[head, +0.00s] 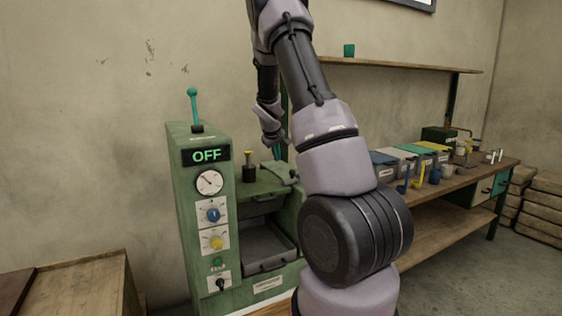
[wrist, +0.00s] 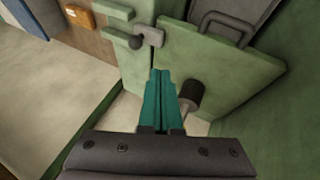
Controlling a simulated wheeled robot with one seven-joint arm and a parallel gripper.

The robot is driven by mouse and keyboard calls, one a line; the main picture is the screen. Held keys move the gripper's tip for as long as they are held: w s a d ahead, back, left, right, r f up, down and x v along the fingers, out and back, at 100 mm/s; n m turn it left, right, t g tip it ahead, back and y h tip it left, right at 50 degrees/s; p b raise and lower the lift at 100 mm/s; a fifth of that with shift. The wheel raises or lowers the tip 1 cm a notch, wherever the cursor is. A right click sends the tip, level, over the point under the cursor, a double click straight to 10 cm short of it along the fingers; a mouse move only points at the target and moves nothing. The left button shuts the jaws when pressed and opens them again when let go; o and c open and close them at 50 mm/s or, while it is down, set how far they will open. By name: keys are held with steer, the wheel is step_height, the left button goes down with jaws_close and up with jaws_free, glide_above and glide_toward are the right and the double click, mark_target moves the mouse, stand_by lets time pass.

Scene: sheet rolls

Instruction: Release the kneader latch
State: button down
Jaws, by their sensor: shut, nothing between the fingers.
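The green kneader machine (head: 185,190) stands at left centre in the head view, with its display (head: 207,156) reading OFF. In the wrist view a small grey latch (wrist: 152,37) with a dark ball knob sits across the gap between a green post and a green panel (wrist: 220,58). My gripper (wrist: 162,72) has teal fingers pressed together, with nothing between them. In this view the fingertips lie just below the latch and look apart from it. In the head view my arm reaches behind the machine's front, and the latch cannot be made out.
A dark cylindrical knob (wrist: 191,92) on a pale rod is close right of my fingers. The panel carries a grey handle (wrist: 228,27). A teal-knobbed lever (head: 193,95) stands on top of the machine. A workbench (head: 455,182) with bins is at right.

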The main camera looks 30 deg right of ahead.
mark_target(296, 179)
steer(key=x, duration=0.9)
steer(key=d, duration=0.2)
steer(key=shift+w+d, duration=0.1)
steer(key=shift+d, duration=0.25)
steer(key=shift+w+d+f, duration=0.2)
steer(key=shift+d, duration=0.3)
steer(key=shift+d, duration=2.3)
steer(key=shift+s, duration=0.1)
